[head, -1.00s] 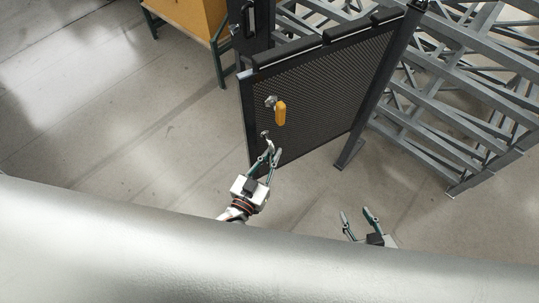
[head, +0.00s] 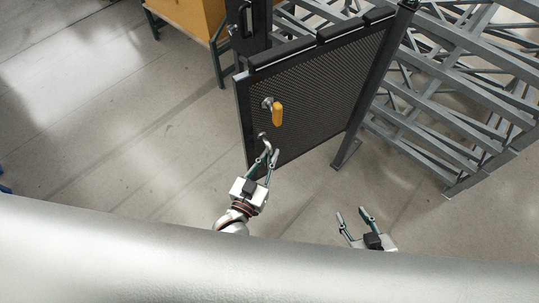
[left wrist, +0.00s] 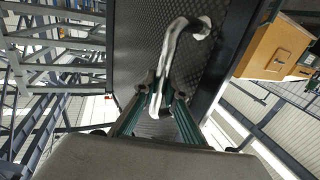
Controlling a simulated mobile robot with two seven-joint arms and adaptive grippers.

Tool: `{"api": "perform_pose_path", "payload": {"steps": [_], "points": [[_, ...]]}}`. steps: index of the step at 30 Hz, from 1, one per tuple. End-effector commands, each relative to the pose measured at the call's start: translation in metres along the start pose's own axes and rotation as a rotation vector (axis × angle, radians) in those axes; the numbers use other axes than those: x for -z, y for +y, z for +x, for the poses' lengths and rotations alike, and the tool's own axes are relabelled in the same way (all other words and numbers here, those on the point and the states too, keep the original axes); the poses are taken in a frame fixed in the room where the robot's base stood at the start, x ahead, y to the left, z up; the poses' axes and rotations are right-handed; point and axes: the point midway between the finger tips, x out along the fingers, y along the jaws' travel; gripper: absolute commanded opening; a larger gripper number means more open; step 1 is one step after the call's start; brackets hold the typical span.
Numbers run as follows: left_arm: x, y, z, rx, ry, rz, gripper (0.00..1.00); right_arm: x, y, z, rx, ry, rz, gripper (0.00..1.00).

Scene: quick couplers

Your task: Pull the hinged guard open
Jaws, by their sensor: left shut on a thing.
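The hinged guard (head: 318,92) is a dark mesh panel in a dark frame. It stands swung out at an angle from the post (head: 247,28) behind it, with its far-right side at another post (head: 378,80). Below that is a bent metal pull handle (head: 265,143), seen large in the left wrist view (left wrist: 172,50). My left gripper (head: 269,160) is shut on the pull handle, its fingers on either side of the bar. My right gripper (head: 354,220) is open and empty, low and apart from the guard.
Grey steel racking (head: 450,90) stands to the right behind the guard. An orange-yellow cabinet (head: 190,18) on green legs is at the back. The concrete floor (head: 120,130) left of the guard is clear.

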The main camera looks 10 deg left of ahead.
Motion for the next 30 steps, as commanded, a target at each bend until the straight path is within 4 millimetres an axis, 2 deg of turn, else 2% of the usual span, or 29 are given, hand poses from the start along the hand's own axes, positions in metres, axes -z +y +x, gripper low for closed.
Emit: {"api": "perform_pose_path", "payload": {"steps": [2, 3, 4, 14, 19, 30], "points": [[-0.001, 0.000, 0.000, 0.000, -0.002, 0.000, 0.00, 0.000, 0.000, 0.000, 0.000, 0.001, 0.000, 0.40], [-0.001, 0.000, 0.000, 0.000, -0.002, 0.000, 0.21, 0.000, 0.000, 0.000, 0.000, 0.001, 0.000, 0.40], [-0.001, 0.000, 0.000, 0.000, -0.002, 0.000, 0.29, 0.000, 0.000, 0.000, 0.000, 0.001, 0.000, 0.40], [0.000, 0.000, 0.000, 0.000, 0.000, 0.000, 0.29, 0.003, 0.002, 0.001, -0.001, 0.005, -0.004, 0.40], [0.009, 0.000, 0.000, 0.000, 0.001, -0.001, 0.29, 0.002, 0.001, 0.001, -0.001, 0.004, -0.003, 0.40], [0.067, 0.000, -0.001, 0.001, 0.002, 0.000, 0.29, 0.001, 0.000, 0.000, 0.000, 0.001, -0.001, 0.40]]}}
